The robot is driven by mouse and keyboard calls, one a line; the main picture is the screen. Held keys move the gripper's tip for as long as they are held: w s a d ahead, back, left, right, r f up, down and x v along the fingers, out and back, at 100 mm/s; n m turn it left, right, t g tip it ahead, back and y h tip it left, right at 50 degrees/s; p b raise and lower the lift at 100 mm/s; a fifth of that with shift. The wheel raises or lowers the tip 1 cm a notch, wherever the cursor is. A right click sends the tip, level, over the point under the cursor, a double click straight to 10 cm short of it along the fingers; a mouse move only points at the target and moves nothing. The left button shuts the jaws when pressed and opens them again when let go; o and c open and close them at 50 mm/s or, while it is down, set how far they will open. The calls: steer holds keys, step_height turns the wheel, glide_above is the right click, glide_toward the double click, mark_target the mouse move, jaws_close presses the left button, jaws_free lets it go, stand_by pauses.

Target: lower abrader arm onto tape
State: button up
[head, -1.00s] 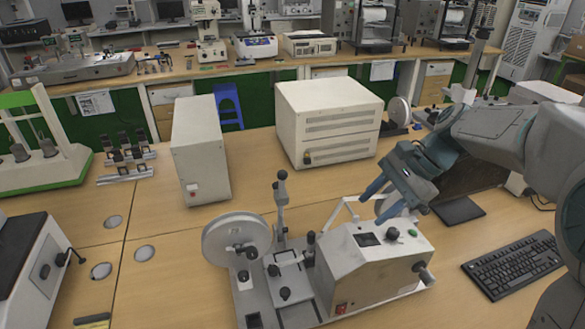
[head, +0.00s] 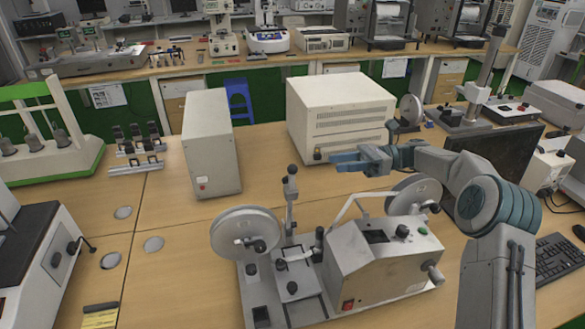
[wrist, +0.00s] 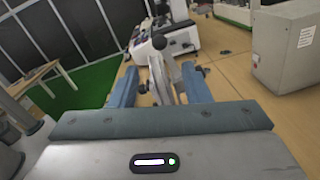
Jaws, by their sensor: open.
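The tape machine (head: 375,270) stands on the near bench. I take its upright grey lever with black knobs (head: 291,200) to be the abrader arm; it stands raised beside the left reel (head: 240,235). In the wrist view a grey lever with a dark ball (wrist: 160,70) shows between my fingers, apparently the same arm, with a gap on both sides. My gripper (head: 336,160) is open and empty, right of the arm's top knob, with its blue fingers pointing left.
A white bent bar (head: 350,205) and a right reel (head: 412,194) rise behind the machine's housing. A tall cream box (head: 211,150) and a wide cream box (head: 340,115) stand behind. A keyboard (head: 560,258) lies at the right.

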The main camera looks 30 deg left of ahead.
mark_target(292, 169)
steer(key=p+x, duration=0.2)
steer(key=x, duration=1.1)
steer(key=shift+s+p, duration=0.15)
steer(key=shift+p, duration=0.25)
jaws_close()
